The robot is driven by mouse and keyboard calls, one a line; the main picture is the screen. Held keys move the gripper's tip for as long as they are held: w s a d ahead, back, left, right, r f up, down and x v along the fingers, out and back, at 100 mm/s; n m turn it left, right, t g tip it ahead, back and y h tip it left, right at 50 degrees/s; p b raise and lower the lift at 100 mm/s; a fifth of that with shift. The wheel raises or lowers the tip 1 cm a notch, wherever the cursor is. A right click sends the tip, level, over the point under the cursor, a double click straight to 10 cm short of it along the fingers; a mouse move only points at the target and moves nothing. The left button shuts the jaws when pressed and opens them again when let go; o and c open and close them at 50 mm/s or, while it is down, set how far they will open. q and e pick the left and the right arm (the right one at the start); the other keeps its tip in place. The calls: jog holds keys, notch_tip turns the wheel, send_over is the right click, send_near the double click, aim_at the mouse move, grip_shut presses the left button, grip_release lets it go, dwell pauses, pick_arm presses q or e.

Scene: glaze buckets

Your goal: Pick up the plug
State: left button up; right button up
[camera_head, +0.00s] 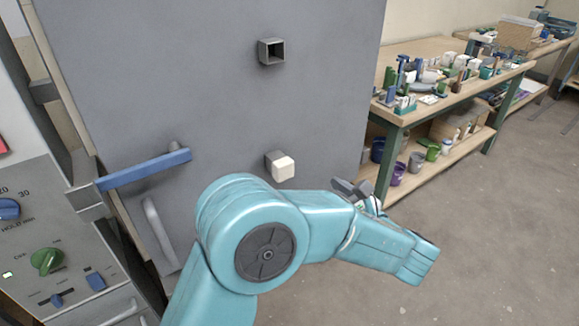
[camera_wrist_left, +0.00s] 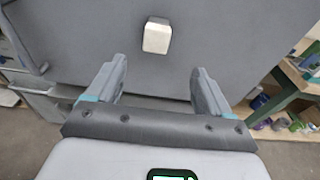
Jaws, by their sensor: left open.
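The plug (camera_head: 284,169) is a cream-white block with a square face. It sits in the lower square fitting on the grey door and sticks out from it. In the left wrist view the plug (camera_wrist_left: 157,36) shows above and between the two fingers, apart from them. My left gripper (camera_head: 350,188) is to the right of the plug in the head view, partly hidden by its own teal arm. In the wrist view my left gripper (camera_wrist_left: 158,68) is open with nothing between its fingers. My right gripper does not show.
An empty square fitting (camera_head: 271,51) is higher on the grey door (camera_head: 220,90). A blue-handled latch (camera_head: 146,169) and a control panel (camera_head: 40,230) are at the left. A crowded workbench (camera_head: 435,108) stands at the right. The floor (camera_head: 490,230) beside it is clear.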

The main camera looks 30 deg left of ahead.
aim_at(286, 169)
pick_arm(q)
jog(key=x, duration=0.6)
jog(key=s+x, duration=0.1)
jog(key=x, duration=0.3)
jog(key=shift+a, duration=0.2)
jog(key=x, duration=0.5)
jog(key=shift+w+a+r+b, duration=0.15)
jog(key=shift+w+b, duration=0.1)
jog(key=shift+b, duration=0.1)
jog(key=c, duration=1.1)
